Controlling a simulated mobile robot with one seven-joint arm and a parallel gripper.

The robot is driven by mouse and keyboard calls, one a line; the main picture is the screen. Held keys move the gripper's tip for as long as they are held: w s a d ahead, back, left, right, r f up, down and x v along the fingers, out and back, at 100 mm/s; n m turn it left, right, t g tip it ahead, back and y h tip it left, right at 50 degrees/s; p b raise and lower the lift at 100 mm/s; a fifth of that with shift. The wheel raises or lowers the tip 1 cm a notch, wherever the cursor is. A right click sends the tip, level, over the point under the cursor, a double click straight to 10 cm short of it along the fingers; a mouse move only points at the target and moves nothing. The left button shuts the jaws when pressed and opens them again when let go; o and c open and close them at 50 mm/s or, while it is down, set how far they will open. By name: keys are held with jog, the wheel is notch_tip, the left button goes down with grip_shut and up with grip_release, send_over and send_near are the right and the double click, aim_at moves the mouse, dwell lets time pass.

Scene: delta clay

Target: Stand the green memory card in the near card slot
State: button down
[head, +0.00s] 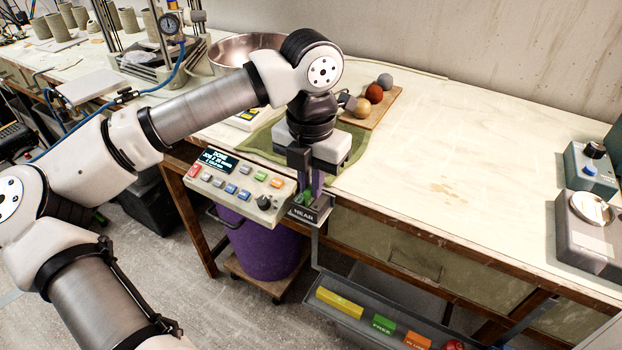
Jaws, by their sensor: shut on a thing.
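My gripper (306,190) points down at the table's front edge, over a small dark holder (303,213) marked NEAR. It is shut on the green memory card (307,196), of which only a small green part shows between the fingers. The card is low, right at the top of the holder. The fingers hide most of the card and the slot mouth, so I cannot tell whether its lower edge is in the slot or just above it.
A control panel (238,190) with coloured buttons stands close left of the holder. A grey tray (345,312) with coloured blocks hangs below the table front. A wooden board (384,108) with several balls lies behind my gripper. The tabletop (460,170) to the right is clear.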

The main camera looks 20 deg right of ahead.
jog(key=c, duration=1.4)
grip_release()
jog(key=shift+o, duration=0.4)
jog(key=shift+o, duration=1.1)
jog(key=shift+r, duration=0.1)
jog(key=shift+r+p, duration=2)
jog(key=shift+r, duration=1.45)
